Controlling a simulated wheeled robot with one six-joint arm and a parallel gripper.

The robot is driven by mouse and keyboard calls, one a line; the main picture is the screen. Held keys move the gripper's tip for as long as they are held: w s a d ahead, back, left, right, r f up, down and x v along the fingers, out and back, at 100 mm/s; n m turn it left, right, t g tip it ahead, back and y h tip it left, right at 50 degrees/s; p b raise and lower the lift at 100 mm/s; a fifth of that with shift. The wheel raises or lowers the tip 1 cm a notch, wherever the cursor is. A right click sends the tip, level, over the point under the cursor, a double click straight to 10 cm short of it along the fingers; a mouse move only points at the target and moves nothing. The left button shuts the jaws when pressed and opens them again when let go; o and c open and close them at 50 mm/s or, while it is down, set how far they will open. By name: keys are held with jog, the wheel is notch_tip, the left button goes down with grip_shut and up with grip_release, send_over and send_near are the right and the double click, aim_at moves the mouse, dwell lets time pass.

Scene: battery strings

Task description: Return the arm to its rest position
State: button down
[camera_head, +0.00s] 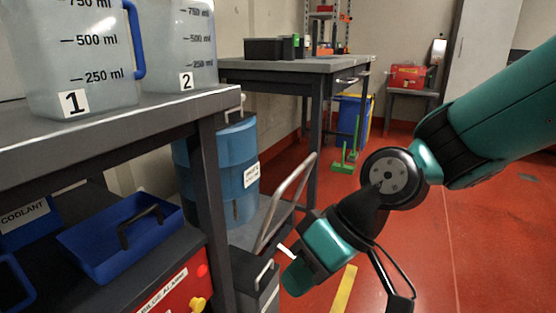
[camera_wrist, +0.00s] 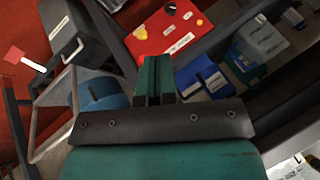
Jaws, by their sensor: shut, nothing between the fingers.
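My arm (camera_head: 495,125) reaches in from the right edge of the head view and bends at a round dark joint. Its far end hangs low in the middle, in front of the cart and the bench's near leg. My gripper (camera_wrist: 154,62) shows at the centre of the wrist view, with its green and dark fingers together and nothing between them. It is tilted over the floor area beside the bench and appears apart from everything. Its exact fingertips are hard to make out in the head view.
Jugs marked 1 (camera_head: 82,60) and 2 (camera_head: 180,50) stand on the left bench (camera_head: 120,128). Below are a blue tray (camera_head: 105,250) and a red alarm box (camera_head: 175,290). A blue drum (camera_head: 225,185) and a cart rail (camera_head: 285,205) stand close left of my arm. Red floor (camera_head: 430,250) is open to the right.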

jog(key=s+d+r+m+t+h+p, duration=0.1)
jog(key=s+d+r+h, duration=0.1)
jog(key=s+d+r, duration=0.3)
jog(key=s+d+r+m+h, duration=0.1)
jog(key=s+d, duration=0.2)
jog(key=d, duration=0.4)
notch_tip(320, 180, up, 38)
jog(key=p, duration=3.8)
jog(key=shift+f, duration=0.2)
jog(key=shift+s, duration=0.1)
